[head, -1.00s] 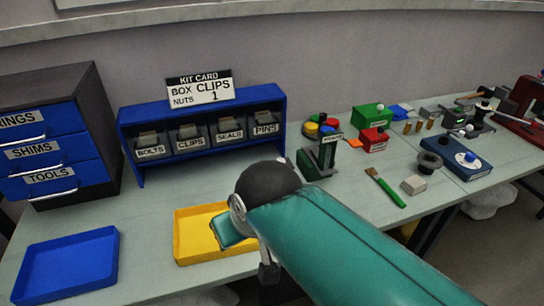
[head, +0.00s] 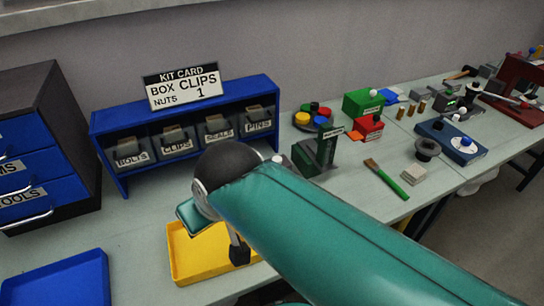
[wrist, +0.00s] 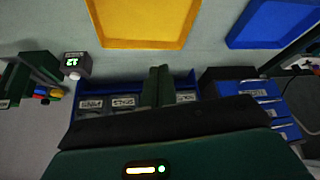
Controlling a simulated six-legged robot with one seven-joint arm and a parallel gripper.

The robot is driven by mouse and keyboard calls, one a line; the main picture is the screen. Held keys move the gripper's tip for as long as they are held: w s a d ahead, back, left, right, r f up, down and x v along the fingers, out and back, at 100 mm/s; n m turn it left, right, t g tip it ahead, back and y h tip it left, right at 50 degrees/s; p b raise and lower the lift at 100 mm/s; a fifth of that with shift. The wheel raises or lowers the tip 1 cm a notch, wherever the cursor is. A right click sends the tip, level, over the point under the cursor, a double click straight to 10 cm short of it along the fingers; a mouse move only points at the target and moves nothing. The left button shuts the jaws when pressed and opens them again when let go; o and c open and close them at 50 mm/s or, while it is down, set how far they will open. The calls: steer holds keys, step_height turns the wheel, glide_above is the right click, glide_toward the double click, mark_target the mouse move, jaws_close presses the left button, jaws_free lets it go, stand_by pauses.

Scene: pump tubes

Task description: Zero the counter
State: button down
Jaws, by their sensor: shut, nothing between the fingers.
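The counter (wrist: 76,64) is a small dark box with glowing green digits at the left of the wrist view. The digits look like two figures, but I cannot read them surely. A pale knob sticks out from its side. In the head view it is mostly hidden behind my arm; only a pale knob near the green stand may belong to it. My gripper (wrist: 159,87) is shut and empty, fingers together, in the middle of the wrist view. In the head view my gripper (head: 239,252) hangs over the yellow tray (head: 180,262), apart from the counter.
A blue bin rack (head: 108,178) with a kit card (head: 183,87) stands behind. A green stand (head: 318,153), a dish of coloured buttons (head: 302,119) and a brush (head: 387,180) lie to the right. A blue tray (head: 60,283) and drawers (head: 30,170) are at left.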

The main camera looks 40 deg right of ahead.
steer(key=m+t, duration=0.4)
steer(key=m, duration=2.4)
glide_above(280, 161)
step_height(280, 161, down, 4)
steer(key=shift+r+h, duration=0.15)
steer(key=shift+h, duration=0.25)
steer(key=shift+f, duration=4.45)
